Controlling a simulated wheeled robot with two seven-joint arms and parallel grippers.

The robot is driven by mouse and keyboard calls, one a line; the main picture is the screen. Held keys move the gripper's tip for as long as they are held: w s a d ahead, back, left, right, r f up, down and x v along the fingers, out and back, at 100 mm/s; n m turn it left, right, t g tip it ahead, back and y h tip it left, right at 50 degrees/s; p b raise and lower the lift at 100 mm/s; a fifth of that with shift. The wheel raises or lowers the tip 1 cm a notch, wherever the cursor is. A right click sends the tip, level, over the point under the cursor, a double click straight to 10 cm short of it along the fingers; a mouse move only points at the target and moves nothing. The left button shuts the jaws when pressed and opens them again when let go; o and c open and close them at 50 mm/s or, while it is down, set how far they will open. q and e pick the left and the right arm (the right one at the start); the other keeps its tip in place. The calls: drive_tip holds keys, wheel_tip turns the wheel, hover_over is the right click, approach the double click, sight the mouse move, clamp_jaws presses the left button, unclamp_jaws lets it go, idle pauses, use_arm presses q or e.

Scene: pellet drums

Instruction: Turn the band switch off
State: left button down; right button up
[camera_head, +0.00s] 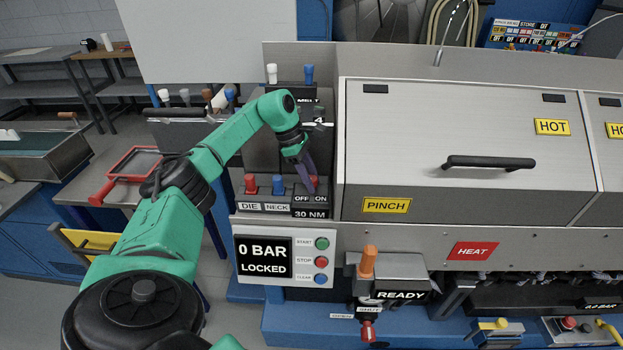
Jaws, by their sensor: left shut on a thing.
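The band switch (314,181) is a small red-topped switch on the grey control block, behind the OFF and ON labels (311,198). My green left arm comes in from the left, and my left gripper (308,177) points down at the switch. Its purple fingers are shut on the switch and hide much of it, so I cannot tell clearly whether it sits at OFF or ON. My right gripper is not in view.
Red DIE (250,184) and blue NECK (278,184) knobs stand left of the switch. Below are a 30 NM display (311,214) and a panel (264,257) reading 0 BAR LOCKED. A metal housing (400,150) marked PINCH and HOT stands close on the right.

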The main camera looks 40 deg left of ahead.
sight(311, 177)
use_arm(q)
drive_tip(key=c, duration=0.5)
unclamp_jaws()
drive_tip(key=b+v, duration=0.1)
drive_tip(key=v, duration=0.4)
drive_tip(key=shift+w+a, duration=0.1)
drive_tip(key=shift+a, duration=0.05)
drive_tip(key=v, duration=0.9)
drive_tip(key=shift+r+p, duration=0.3)
drive_tip(key=shift+p, duration=0.05)
drive_tip(key=shift+a, duration=0.1)
